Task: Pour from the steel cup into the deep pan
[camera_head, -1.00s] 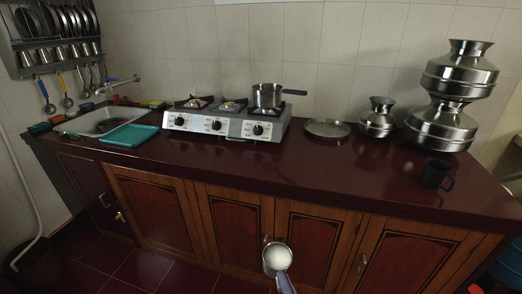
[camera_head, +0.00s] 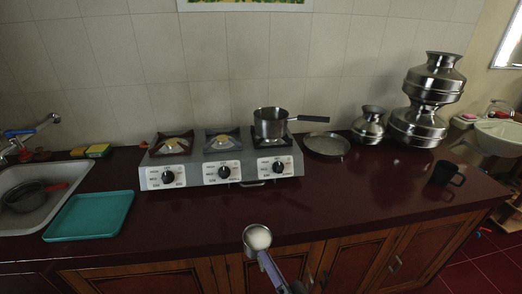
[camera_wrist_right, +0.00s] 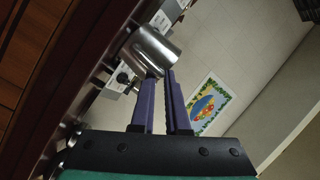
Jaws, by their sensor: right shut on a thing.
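The steel cup (camera_head: 251,250) holds something white and is roughly upright. My right gripper (camera_head: 264,259) is shut on the cup, at the counter's front edge in the head view. The right wrist view shows the cup (camera_wrist_right: 151,50) between the purple fingers of this gripper (camera_wrist_right: 161,78). The deep pan (camera_head: 269,126) is a steel saucepan on the stove's right burner, its dark handle pointing right. Its inside is mostly hidden. The cup is in front of the pan and clearly apart from it. My left gripper is not in view.
The stove (camera_head: 222,170) stands against the tiled wall. A flat steel plate (camera_head: 326,144), stacked steel pots (camera_head: 418,127) and a black mug (camera_head: 447,174) are to the right. A teal tray (camera_head: 90,216) and a sink (camera_head: 22,205) are left. The counter before the stove is clear.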

